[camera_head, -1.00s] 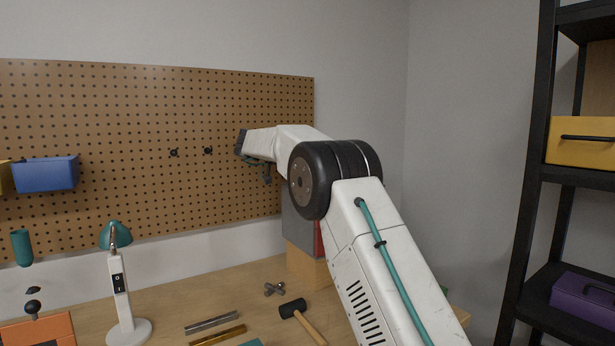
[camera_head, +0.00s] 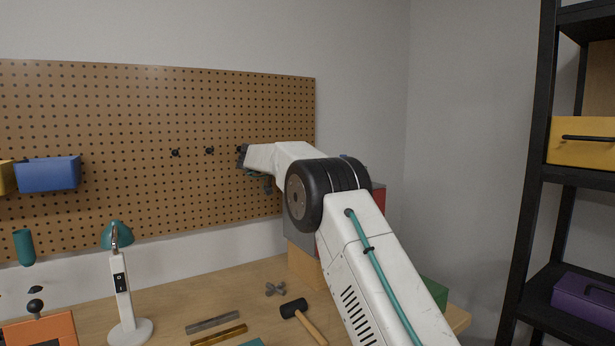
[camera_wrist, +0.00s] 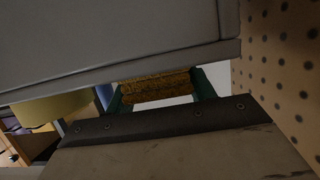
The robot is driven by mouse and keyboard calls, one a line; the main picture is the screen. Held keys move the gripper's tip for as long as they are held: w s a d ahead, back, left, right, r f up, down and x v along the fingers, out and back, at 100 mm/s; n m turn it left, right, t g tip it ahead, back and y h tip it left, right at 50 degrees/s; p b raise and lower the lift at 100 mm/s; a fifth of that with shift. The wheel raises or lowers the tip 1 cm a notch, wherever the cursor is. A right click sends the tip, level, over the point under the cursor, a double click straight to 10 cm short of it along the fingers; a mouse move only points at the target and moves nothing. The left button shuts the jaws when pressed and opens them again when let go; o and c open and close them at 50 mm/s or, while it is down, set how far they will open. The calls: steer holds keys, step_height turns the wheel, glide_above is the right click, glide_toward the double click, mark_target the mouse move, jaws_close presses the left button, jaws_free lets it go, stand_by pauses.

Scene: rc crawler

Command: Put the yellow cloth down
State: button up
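In the wrist view my gripper (camera_wrist: 160,90) shows its two green fingers on either side of a rough, dark-yellow cloth (camera_wrist: 155,85). The fingers sit against the ends of the cloth, so I hold it between them. A pale patch shows just below the cloth. What lies directly under it is hard to tell. In the head view my arm hides the gripper and the cloth.
A large grey surface fills the top of the wrist view, close to the cloth; pegboard (camera_wrist: 284,75) is at right. On the workbench (camera_head: 265,285) are a lamp (camera_head: 124,300), a mallet (camera_head: 304,318) and metal bars (camera_head: 212,323). A grey-and-red box (camera_head: 379,195) stands behind my arm.

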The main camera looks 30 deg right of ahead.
steer(key=o, duration=0.4)
steer(key=shift+r, duration=0.15)
steer(key=v, duration=1.2)
